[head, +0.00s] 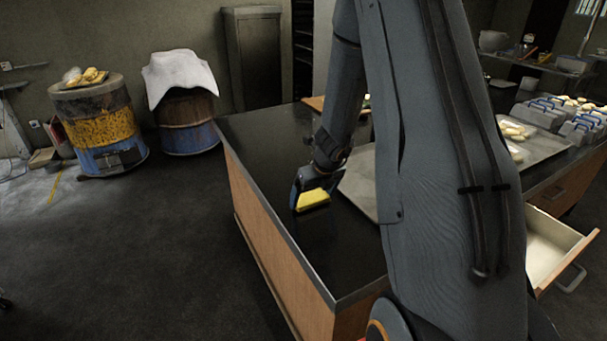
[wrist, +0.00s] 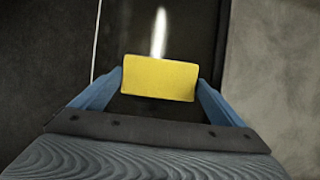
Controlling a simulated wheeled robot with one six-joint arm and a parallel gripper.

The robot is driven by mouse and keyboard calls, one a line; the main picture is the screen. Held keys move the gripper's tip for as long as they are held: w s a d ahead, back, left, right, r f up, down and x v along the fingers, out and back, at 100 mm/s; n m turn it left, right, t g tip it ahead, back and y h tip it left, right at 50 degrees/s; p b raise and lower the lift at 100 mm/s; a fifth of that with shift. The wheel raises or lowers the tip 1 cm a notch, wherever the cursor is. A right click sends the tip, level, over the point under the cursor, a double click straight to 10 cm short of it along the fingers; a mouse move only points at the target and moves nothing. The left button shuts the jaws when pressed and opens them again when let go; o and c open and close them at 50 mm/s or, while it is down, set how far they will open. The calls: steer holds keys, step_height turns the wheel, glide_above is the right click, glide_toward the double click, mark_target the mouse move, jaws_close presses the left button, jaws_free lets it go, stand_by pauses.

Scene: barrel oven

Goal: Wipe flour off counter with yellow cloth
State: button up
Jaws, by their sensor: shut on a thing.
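A yellow cloth (wrist: 160,79), folded to a flat block, is held between the two blue fingers of my gripper (wrist: 160,88) in the wrist view. In the head view my gripper (head: 314,195) is low over the dark counter (head: 262,150), with the yellow cloth (head: 313,200) at its tip. I cannot tell whether the cloth touches the counter top. In the wrist view a white streak (wrist: 159,32), flour or a reflection, shows on the dark surface just beyond the cloth. No flour is clear in the head view, where my arm hides part of the counter.
A metal tray (head: 357,182) lies right of my gripper, partly behind my arm. Grey tins (head: 580,132) and bread rolls (head: 516,131) stand at the right. A drawer (head: 556,250) stands open at the counter's right. Two barrels (head: 100,130) (head: 188,122) stand at left. The counter's left part is clear.

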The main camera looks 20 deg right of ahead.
steer(key=shift+p+v, duration=0.35)
steer(key=shift+v, duration=0.55)
steer(key=r+p, duration=0.3)
steer(key=p, duration=0.1)
steer(key=r+p, duration=0.2)
steer(key=p, duration=0.2)
steer(key=shift+w+r, duration=0.25)
steer(key=shift+r, duration=0.1)
